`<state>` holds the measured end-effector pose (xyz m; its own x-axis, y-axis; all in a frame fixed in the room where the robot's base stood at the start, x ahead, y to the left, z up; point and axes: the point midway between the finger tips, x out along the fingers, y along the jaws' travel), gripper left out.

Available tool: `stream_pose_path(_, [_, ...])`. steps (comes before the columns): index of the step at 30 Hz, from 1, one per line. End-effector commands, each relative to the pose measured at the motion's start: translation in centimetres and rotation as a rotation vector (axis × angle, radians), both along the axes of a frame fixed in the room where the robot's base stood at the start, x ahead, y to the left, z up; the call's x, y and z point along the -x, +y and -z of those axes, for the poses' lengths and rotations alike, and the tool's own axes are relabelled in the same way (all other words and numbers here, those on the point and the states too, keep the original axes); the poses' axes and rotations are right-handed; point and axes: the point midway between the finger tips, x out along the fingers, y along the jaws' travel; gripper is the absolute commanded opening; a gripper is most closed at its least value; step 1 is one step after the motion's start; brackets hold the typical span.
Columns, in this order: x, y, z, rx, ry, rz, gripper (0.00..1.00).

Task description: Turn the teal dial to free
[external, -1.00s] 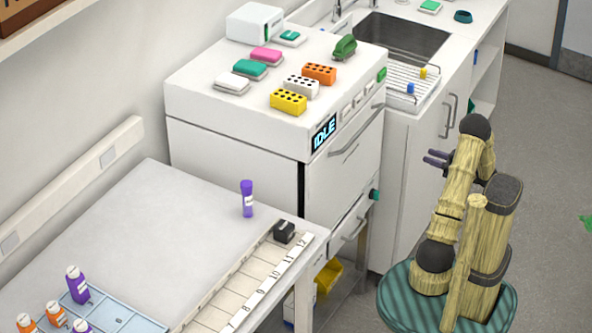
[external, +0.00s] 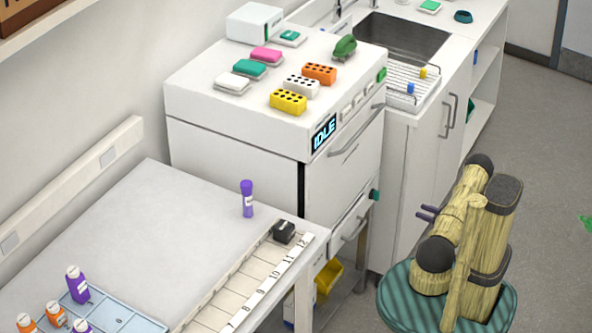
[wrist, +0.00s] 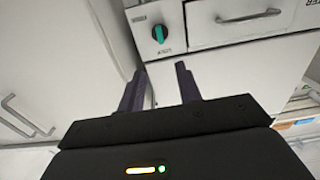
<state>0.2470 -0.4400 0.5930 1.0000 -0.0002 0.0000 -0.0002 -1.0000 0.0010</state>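The teal dial (external: 374,194) sits low on the front of the white machine marked IDLE, beside a drawer. In the wrist view the teal dial (wrist: 159,33) shows nearly upright on a pale plate with a dark mark; any lettering is too small to read. My gripper (external: 427,212) is to the right of the dial and apart from it. In the wrist view my gripper (wrist: 160,72) is open and empty, its two dark fingers spread just below the dial in the picture.
A drawer with a bar handle (wrist: 248,17) lies right of the dial in the wrist view. A cabinet door with a handle (wrist: 22,117) stands at left. The white bench (external: 150,235) holds a purple-capped vial (external: 247,199). Open floor (external: 548,150) lies at right.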

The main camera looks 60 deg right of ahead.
Motion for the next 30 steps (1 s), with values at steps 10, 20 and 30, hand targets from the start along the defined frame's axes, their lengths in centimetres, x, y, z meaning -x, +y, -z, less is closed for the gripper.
stream_pose_path(10, [-2.5, 0.0, 0.0, -0.001, -0.001, -0.003, 0.35])
stream_pose_path(20, [-8.2, 0.1, 0.0, 0.0, -0.002, -0.003, 0.35])
stream_pose_path(30, [-14.2, 0.0, 0.0, 0.001, -0.002, -0.002, 0.35])
